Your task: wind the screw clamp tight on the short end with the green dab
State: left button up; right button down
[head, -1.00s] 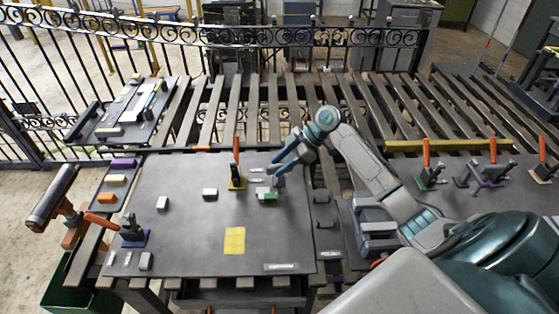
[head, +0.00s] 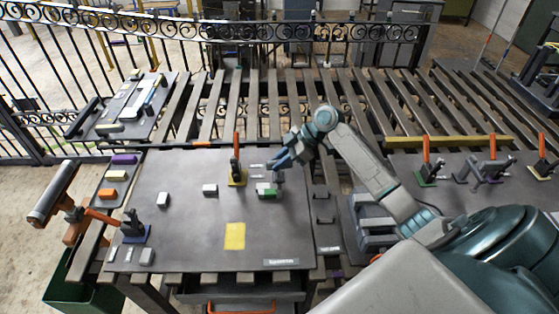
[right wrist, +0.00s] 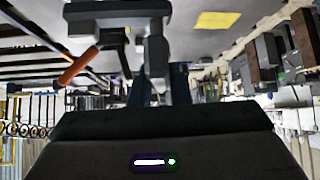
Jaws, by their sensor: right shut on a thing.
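The green dab (head: 267,187) shows on a short pale block end on the dark board, right of the yellow-based toggle clamp (head: 237,172). My right gripper (head: 279,165) is just above and right of the dab, pointing down-left. It is shut on a small grey upright part, which appears to be the screw clamp (head: 278,177), at the green-dabbed end. In the right wrist view a grey part, apparently the screw clamp (right wrist: 156,55), stands between the blue fingertips (right wrist: 160,88). How closely the clamp sits around the end cannot be told. My left gripper is not in view.
The toggle clamp's orange handle (right wrist: 78,66) rises close beside my right gripper. A blue-based toggle clamp (head: 134,230) stands at the board's left. A yellow square (head: 235,236) marks a clear board area. A slatted bench (head: 240,105) and an iron fence (head: 270,34) lie behind.

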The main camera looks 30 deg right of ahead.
jog(key=m+t, duration=0.1)
jog(key=m+t+h+p, duration=0.1)
jog(key=m, duration=0.1)
jog(key=shift+r+m+h, duration=0.15)
jog(key=shift+m+h, duration=0.15)
jog(key=m+t+h+p, duration=0.2)
jog(key=m, duration=0.1)
jog(key=shift+a+r+m+p, duration=0.1)
jog(key=shift+m+p, duration=0.2)
jog(key=shift+m, duration=0.1)
jog(key=m+t+h, duration=0.1)
jog(key=m+h, duration=0.1)
jog(key=shift+m+p, duration=0.3)
jog(key=shift+p, duration=0.05)
jog(key=m+h, duration=0.3)
jog(key=shift+m, duration=0.4)
jog(key=m+h, duration=0.2)
jog(key=m, duration=0.1)
jog(key=shift+m+h, duration=0.3)
jog(key=m+g+h, duration=0.1)
jog(key=m+h, duration=0.1)
jog(key=m, duration=0.1)
jog(key=shift+m+g+h, duration=1.1)
jog(key=shift+m+g, duration=0.1)
jog(key=shift+m, duration=0.7)
